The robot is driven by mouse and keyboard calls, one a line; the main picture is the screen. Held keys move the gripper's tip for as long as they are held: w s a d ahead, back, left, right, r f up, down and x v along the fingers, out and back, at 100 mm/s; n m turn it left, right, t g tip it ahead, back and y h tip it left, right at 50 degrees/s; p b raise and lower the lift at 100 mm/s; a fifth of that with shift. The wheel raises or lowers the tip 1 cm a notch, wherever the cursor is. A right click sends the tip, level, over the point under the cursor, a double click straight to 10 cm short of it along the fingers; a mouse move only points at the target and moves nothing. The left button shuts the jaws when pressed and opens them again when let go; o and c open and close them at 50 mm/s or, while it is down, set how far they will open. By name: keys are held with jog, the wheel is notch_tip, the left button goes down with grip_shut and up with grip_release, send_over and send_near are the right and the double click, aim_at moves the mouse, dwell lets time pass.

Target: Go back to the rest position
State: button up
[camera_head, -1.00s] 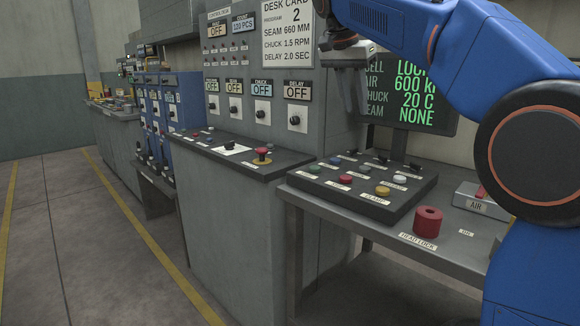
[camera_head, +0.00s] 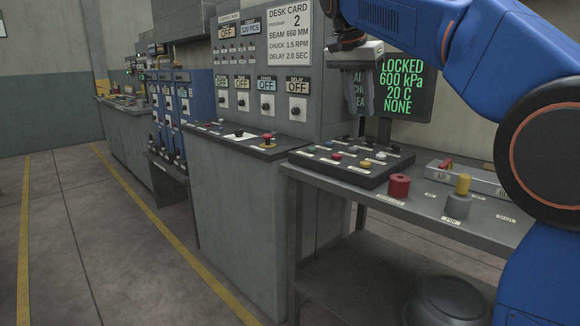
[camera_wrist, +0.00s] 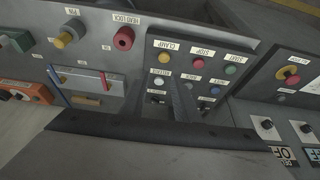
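My gripper (camera_head: 361,92) hangs fingers-down from my blue arm in the head view, in front of the green-lettered screen (camera_head: 407,88) and above the button panel (camera_head: 350,166). Its two fingers appear apart with nothing between them. In the wrist view the fingers (camera_wrist: 164,102) reach over the panel with the CLAMP and STOP labels (camera_wrist: 190,45). They look clear of the buttons, though the exact height is hard to judge.
The bench holds a red HEAD LOCK knob (camera_head: 399,186), a yellow-topped PIN knob (camera_head: 459,197) and an AIR lever with a red handle (camera_head: 446,164). A grey control cabinet (camera_head: 240,205) stands to the left. The floor (camera_head: 90,235) farther left is clear.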

jog(key=s+d+f+n+y, duration=0.1)
jog(key=s+d+f+n, duration=0.1)
jog(key=s+d+f, duration=0.35)
jog(key=s+d+f+n+y, duration=0.1)
jog(key=s+d+f+n, duration=0.2)
jog(key=s+f, duration=0.6)
jog(key=s+d+f+n+t+y, duration=0.1)
jog(key=s+d+f+n, duration=0.1)
jog(key=s+f, duration=1.9)
notch_tip(320, 180, down, 2)
jog(key=shift+s+d+f+n+t, duration=0.15)
jog(key=shift+d+n+t, duration=0.2)
jog(key=shift+n, duration=0.55)
jog(key=shift+o, duration=0.4)
